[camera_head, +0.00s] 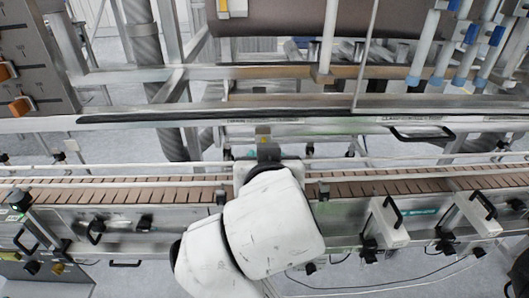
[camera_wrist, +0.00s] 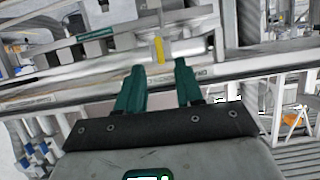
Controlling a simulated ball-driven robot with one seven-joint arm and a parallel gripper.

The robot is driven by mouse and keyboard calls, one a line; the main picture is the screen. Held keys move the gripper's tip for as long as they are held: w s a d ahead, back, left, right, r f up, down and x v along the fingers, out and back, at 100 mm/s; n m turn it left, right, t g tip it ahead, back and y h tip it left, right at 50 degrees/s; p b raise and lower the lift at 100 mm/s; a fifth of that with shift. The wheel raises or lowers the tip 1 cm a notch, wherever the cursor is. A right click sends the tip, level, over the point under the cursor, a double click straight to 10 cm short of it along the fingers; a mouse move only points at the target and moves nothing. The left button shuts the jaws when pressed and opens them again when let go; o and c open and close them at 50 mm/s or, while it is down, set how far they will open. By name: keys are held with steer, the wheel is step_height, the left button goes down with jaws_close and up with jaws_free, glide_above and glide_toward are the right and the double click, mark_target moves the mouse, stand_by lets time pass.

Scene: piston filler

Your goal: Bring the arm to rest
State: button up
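My gripper (camera_wrist: 159,66) shows in the wrist view with two teal fingers standing apart. The gap between them is empty, so it is open. Beyond the fingertips are metal rails and a yellow strip (camera_wrist: 159,49) on the machine. I cannot tell how far off they are. In the head view my white arm reaches up over the conveyor (camera_head: 400,186) at the middle. The arm's end covers part of the belt, and the fingers cannot be made out there.
A long metal rail (camera_head: 330,125) runs behind the conveyor. White filler tubes with blue fittings (camera_head: 472,34) hang at the upper right. An orange-knobbed panel (camera_head: 35,65) stands at the left. Black handles and knobs line the conveyor's front. Grey floor shows in front.

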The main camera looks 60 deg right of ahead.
steer(key=shift+s+a+r, duration=0.1)
steer(key=shift+s+a, duration=0.1)
steer(key=shift+a, duration=0.05)
stand_by(0.4)
